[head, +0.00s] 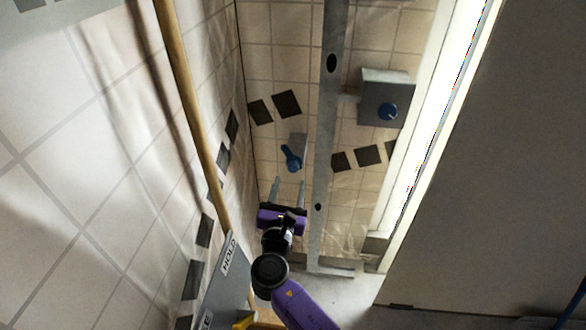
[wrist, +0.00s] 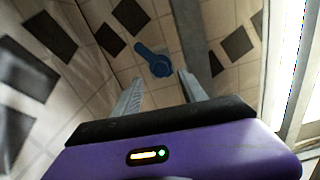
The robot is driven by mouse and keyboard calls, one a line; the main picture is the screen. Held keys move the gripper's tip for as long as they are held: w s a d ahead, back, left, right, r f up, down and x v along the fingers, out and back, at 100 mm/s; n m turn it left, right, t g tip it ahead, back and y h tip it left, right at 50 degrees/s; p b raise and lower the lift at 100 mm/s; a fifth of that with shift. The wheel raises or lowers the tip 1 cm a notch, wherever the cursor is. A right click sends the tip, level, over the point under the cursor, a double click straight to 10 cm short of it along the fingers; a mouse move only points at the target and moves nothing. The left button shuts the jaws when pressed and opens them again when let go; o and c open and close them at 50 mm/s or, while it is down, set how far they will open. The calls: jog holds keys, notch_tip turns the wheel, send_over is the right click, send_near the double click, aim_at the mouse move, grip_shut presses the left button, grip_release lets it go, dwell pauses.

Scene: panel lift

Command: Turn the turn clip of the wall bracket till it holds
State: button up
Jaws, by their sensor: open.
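The blue turn clip (head: 291,157) sits on a small grey bracket plate (head: 299,140) on the tiled back wall, left of the metal upright. In the wrist view the turn clip (wrist: 154,62) has a round hub at lower right and a lever pointing to the upper left. My gripper (head: 288,192) is open and empty, a little below the clip in the head view. In the wrist view its two fingers (wrist: 158,88) are spread, with the clip beyond and between their tips. I see no contact with the clip.
A perforated metal upright (head: 328,130) stands close right of my gripper. A grey box with a blue knob (head: 388,111) is further right. A wooden pole (head: 190,100) runs along the left. A panel marked HOLD (head: 228,256) is at lower left.

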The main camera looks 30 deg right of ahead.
aim_at(293, 169)
jog(key=b+x, duration=0.1)
jog(key=x, duration=0.6)
jog(key=shift+w+d, duration=0.15)
